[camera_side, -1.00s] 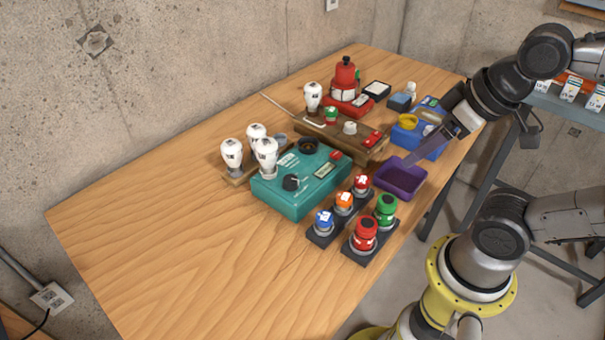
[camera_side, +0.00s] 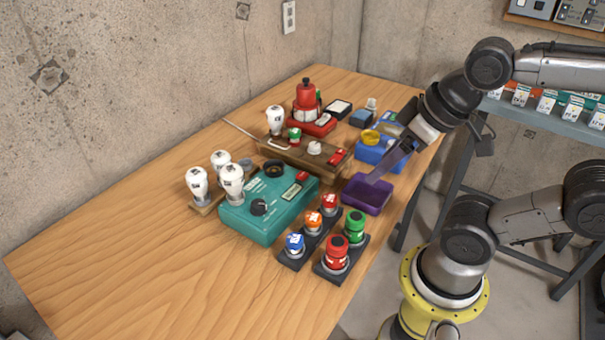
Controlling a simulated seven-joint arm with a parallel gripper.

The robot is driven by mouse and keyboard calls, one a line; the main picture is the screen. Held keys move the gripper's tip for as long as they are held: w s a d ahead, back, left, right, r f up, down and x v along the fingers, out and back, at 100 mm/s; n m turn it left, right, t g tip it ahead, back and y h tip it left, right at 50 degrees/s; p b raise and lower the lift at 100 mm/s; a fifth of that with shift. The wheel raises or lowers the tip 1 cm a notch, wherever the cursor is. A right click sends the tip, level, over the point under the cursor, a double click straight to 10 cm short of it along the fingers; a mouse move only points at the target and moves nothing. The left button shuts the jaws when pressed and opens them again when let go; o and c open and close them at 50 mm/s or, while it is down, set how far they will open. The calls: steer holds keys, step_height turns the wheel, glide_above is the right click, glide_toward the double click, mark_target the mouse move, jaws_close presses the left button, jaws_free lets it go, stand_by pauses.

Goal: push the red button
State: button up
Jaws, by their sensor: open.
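A large red button (camera_side: 336,252) stands on the front end of a dark base, beside a green button (camera_side: 355,226). A smaller red button (camera_side: 329,203) sits on the parallel dark base, behind an orange button (camera_side: 313,222) and a blue button (camera_side: 294,244). A tall red plunger-like piece (camera_side: 306,96) stands on a red box farther back. My gripper (camera_side: 374,178) points down and left, at or just above the purple tray (camera_side: 367,195), behind and right of these buttons. It appears empty. The exact gap between its fingers and the tray cannot be told.
A teal box (camera_side: 266,214) with a dark knob is left of the buttons. White bulbs (camera_side: 232,180) stand on its left. A brown wooden block (camera_side: 300,150) and a blue box (camera_side: 380,152) are behind. The front left of the wooden table (camera_side: 150,265) is clear.

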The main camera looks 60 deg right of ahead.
jaws_close()
stand_by(0.3)
stand_by(1.4)
